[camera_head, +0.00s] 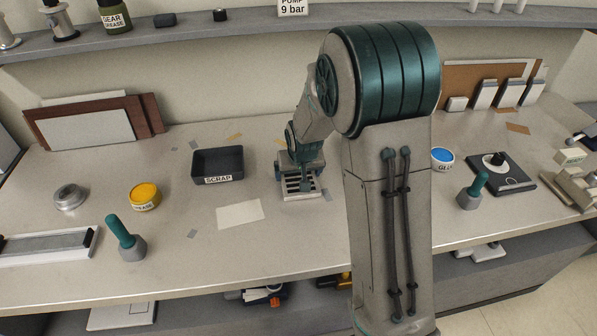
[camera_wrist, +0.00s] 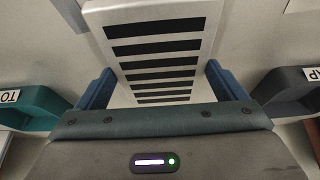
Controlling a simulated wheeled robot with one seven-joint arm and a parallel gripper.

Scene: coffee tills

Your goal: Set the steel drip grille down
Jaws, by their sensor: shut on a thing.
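The steel drip grille (camera_head: 291,196) is a pale plate with a row of dark slots, low over the middle of the bench. It fills the upper middle of the wrist view (camera_wrist: 158,37). My gripper (camera_head: 300,172) is above it, its blue fingers on either side of the grille, as the wrist view (camera_wrist: 160,72) also shows. The gripper is shut on the grille. The grille looks about level. I cannot tell whether its underside touches the bench. My arm hides part of the bench to the right.
The black SCRAP tray (camera_head: 218,178) stands just left of the grille. A white sheet (camera_head: 240,213) lies at front left. A teal tray (camera_wrist: 38,100) shows at the wrist view's left. A yellow tub (camera_head: 145,196) and green-handled tamper (camera_head: 126,240) stand farther left.

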